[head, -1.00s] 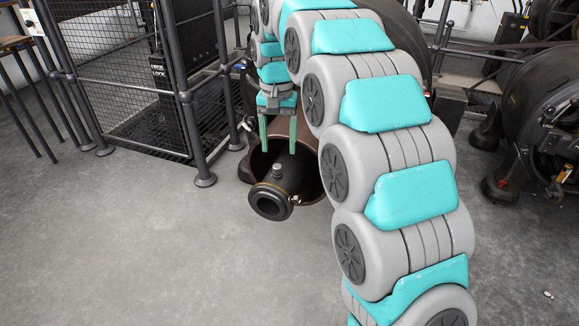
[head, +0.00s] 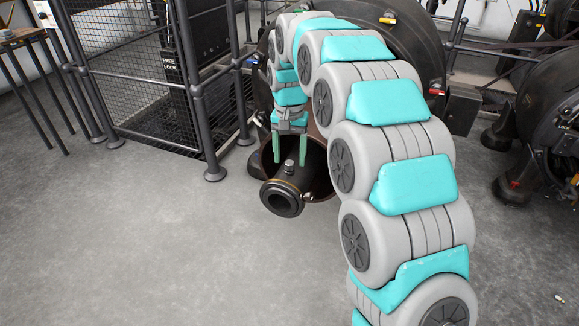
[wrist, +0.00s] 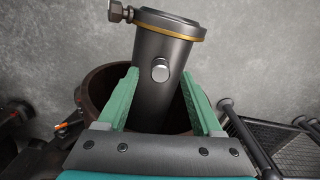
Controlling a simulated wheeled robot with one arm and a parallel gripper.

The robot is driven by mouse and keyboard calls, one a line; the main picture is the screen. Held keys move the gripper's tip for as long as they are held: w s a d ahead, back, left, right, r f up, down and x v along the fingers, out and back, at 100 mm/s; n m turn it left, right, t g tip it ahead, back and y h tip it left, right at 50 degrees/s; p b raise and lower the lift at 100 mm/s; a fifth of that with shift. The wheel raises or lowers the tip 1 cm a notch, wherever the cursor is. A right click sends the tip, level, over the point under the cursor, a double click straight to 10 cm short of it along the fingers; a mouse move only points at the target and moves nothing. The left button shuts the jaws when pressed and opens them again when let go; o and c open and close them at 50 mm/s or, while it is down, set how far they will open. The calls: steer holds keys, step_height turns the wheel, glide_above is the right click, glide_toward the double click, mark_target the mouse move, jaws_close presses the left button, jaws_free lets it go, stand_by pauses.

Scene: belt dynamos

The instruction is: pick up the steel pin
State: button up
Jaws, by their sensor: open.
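The steel pin (head: 289,166) is a short bright peg standing on top of a black cylinder (head: 283,200) with a brass-coloured band near its open end. In the wrist view the pin (wrist: 160,70) shows as a round steel end, seen from above. My gripper (head: 290,158) is open, its two green fingers pointing down. In the wrist view the fingers of my gripper (wrist: 160,82) stand on either side of the pin, with clear gaps. The fingertips look close to the height of the pin's top; the exact height is hard to tell.
The cylinder juts from a dark round housing (wrist: 100,85). A small side fitting (wrist: 120,12) sits by its band. A mesh cage (head: 150,110) stands at left, a large dark machine (head: 550,130) at right. The floor (head: 150,240) in front is clear.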

steer(key=shift+f, duration=0.65)
steer(key=shift+c, duration=0.2)
jaws_close()
stand_by(0.8)
